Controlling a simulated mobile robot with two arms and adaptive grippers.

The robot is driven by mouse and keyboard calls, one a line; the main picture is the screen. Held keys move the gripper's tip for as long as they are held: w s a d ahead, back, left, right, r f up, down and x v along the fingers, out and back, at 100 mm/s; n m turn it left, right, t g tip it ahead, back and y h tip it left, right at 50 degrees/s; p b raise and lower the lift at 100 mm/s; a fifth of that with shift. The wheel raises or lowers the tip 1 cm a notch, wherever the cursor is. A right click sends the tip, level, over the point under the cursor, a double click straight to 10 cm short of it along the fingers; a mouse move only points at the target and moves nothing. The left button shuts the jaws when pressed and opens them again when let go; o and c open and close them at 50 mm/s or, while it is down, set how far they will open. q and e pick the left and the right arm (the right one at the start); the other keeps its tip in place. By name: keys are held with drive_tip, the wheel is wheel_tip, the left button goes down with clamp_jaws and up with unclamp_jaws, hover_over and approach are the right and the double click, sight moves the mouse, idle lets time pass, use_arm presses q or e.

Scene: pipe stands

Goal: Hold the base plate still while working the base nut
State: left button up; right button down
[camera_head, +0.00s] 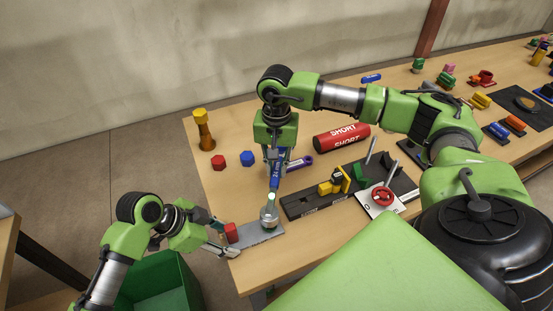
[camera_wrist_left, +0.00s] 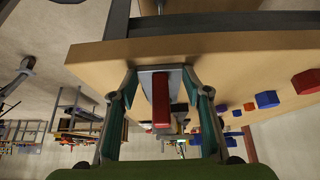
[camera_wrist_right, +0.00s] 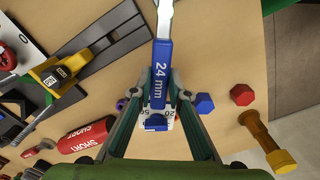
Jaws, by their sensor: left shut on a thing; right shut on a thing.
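The grey base plate (camera_head: 258,238) lies at the table's near left corner, with a red block (camera_head: 231,232) on its left end. My left gripper (camera_head: 226,240) is shut on the plate's left end; its fingers straddle the plate (camera_wrist_left: 160,72) and red block (camera_wrist_left: 161,105) in the left wrist view. A round silver fitting (camera_head: 268,219) stands on the plate. My right gripper (camera_head: 277,160) is shut on a blue wrench (camera_head: 275,180) marked "24 mm", also in the right wrist view (camera_wrist_right: 162,60). The wrench's silver end reaches down to the fitting. I cannot make out the base nut.
A dark rail (camera_head: 310,201) is to the right. A green bin (camera_head: 160,283) stands below the table.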

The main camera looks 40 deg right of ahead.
drive_tip(key=shift+r, duration=0.3)
drive_tip(key=shift+r, duration=1.4)
use_arm(q)
drive_tip(key=o, duration=1.3)
drive_tip(key=shift+r, duration=0.1)
drive_tip(key=v, duration=1.2)
